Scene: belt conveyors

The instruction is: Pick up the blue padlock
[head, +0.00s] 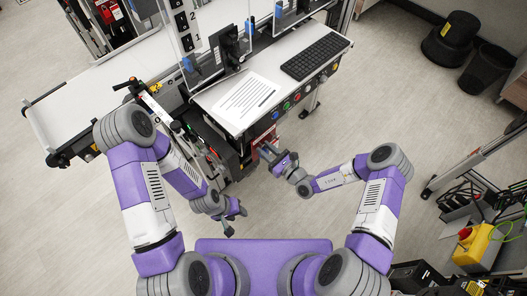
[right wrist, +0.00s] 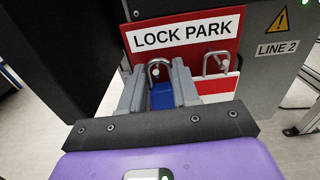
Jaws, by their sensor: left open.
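The blue padlock (right wrist: 162,97) hangs upright at the red and white LOCK PARK board (right wrist: 185,33), its silver shackle up, in the right wrist view. My right gripper (right wrist: 159,85) has one finger on each side of the padlock's body. I cannot tell whether the fingers press on it. In the head view my right gripper (head: 266,152) is at the red board below the desk's front edge, and the padlock is too small to make out. My left gripper (head: 231,222) is open and empty, low and apart from the board.
A silver loop (right wrist: 215,62) shows on the board to the right of the padlock. A grey LINE 2 panel (right wrist: 276,50) stands beside the board. The desk above holds a paper sheet (head: 246,98) and a keyboard (head: 315,56). A conveyor (head: 95,90) is at left.

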